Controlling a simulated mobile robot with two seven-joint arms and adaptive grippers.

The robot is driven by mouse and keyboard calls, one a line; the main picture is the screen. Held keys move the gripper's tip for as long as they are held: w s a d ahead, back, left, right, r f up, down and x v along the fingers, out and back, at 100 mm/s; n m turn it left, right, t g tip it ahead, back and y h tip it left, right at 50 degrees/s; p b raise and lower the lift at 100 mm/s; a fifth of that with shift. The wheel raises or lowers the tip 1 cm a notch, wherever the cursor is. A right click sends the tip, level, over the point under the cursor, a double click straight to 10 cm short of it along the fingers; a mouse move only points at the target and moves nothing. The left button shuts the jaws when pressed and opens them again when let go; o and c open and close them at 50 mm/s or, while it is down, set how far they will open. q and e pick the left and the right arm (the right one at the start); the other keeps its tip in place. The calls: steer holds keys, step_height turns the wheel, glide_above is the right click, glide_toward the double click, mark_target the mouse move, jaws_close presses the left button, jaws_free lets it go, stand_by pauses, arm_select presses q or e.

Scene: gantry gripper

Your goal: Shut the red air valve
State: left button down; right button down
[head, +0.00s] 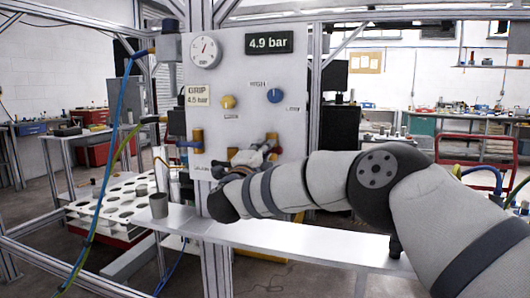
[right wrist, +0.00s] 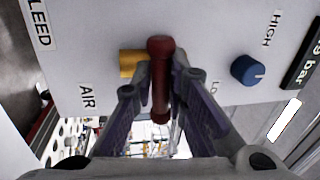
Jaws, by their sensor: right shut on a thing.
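The red air valve handle (right wrist: 158,80) shows in the right wrist view between my two fingers. It runs up and down in that picture, beside its brass body (right wrist: 130,64) and near the AIR label (right wrist: 88,97). My right gripper (right wrist: 160,95) is shut on the handle. In the head view my right gripper (head: 262,152) is at the lower right of the white panel (head: 240,100), and wrist and fingers hide most of the valve. A bit of brass (head: 272,139) shows above it. My left gripper is not in view.
A brass valve with a blue handle (head: 190,143) sits left on the panel. Above are a yellow knob (head: 227,102), a blue knob (head: 275,95), a gauge (head: 206,52) and a 4.9 bar display (head: 269,41). A shelf (head: 300,240) lies below, with a grey cup (head: 158,205).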

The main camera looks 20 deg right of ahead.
steer(key=shift+r+m, duration=0.2)
steer(key=shift+m, duration=0.4)
steer(key=c, duration=1.6)
jaws_free()
steer(key=shift+a, duration=0.1)
steer(key=shift+f, duration=0.1)
